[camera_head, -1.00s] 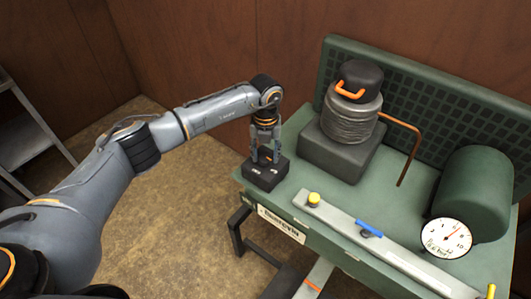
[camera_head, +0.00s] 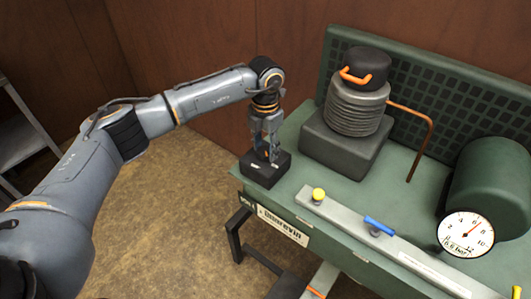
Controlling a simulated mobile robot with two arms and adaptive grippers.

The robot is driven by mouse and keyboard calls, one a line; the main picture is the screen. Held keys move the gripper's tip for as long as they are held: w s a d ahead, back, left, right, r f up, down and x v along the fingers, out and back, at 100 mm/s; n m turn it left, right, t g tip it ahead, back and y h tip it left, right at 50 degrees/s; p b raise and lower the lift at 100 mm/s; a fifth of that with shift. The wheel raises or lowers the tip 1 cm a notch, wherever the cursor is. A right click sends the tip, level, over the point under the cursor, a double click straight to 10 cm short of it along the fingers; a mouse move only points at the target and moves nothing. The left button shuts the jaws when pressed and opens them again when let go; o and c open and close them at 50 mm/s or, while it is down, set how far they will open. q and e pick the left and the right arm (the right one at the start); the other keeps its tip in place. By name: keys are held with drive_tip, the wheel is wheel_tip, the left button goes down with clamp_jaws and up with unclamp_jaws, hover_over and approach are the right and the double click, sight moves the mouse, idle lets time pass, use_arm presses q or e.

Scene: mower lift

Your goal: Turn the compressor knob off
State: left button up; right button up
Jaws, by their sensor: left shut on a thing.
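The compressor stands on a green bench (camera_head: 300,200). A small black box (camera_head: 264,172) with pale marks sits at the bench's left corner. My left gripper (camera_head: 265,155) points down onto the top of this box, its fingers shut on the knob there. The fingers mostly hide the knob. A round white gauge (camera_head: 466,234) with a red needle is on the front of the green tank (camera_head: 495,190) at the right. My right gripper is not in view.
A dark ribbed motor (camera_head: 356,105) with an orange handle stands behind the box, with a copper pipe (camera_head: 429,135) to its right. A grey rail (camera_head: 400,250) with a yellow knob (camera_head: 318,194) and blue lever (camera_head: 379,226) runs along the front. Floor at left is clear.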

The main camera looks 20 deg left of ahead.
sight(265, 151)
use_arm(q)
drive_tip(key=m+b, duration=0.3)
drive_tip(key=m, duration=0.2)
drive_tip(key=shift+f+b, duration=0.15)
drive_tip(key=shift+b, duration=0.2)
drive_tip(key=shift+m+b, duration=1)
drive_tip(key=shift+m, duration=1.3)
drive_tip(key=o, duration=1.1)
drive_tip(key=shift+o, duration=0.2)
drive_tip(key=shift+r, duration=0.25)
wheel_tip(265, 151, up, 12)
drive_tip(key=shift+f, duration=0.2)
